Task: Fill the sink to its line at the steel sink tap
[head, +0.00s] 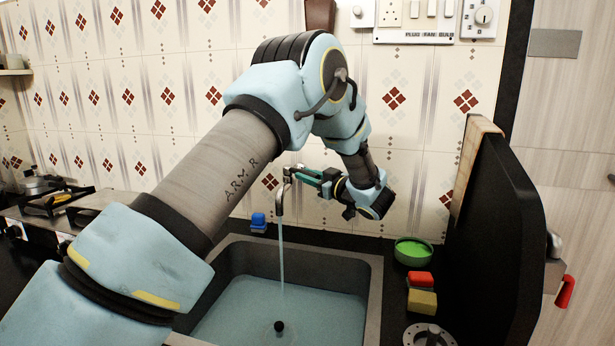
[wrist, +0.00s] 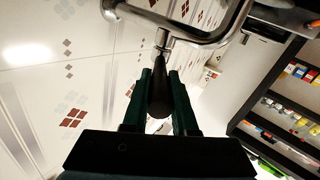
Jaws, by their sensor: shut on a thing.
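The steel sink (head: 374,290) is set in the dark counter, its near end cut off by the frame. Bluish water (head: 325,312) covers its floor; I cannot make out a fill line. The steel tap (head: 279,202) stands over the sink's back edge, and a thin stream (head: 282,258) runs from its spout into the water. A small black round thing (head: 279,326) shows in the water. My gripper (head: 303,176) is at the tap. In the wrist view, its green fingers (wrist: 160,85) are shut on the tap's dark tapered lever (wrist: 159,97), below the curved steel pipe (wrist: 205,38).
Right of the sink are a green bowl (head: 414,251), a red and yellow sponge (head: 422,292) and a round steel drain piece (head: 428,336). A tall black panel (head: 495,240) stands at far right. A blue item (head: 258,222) sits behind the sink; the stove (head: 60,205) is left.

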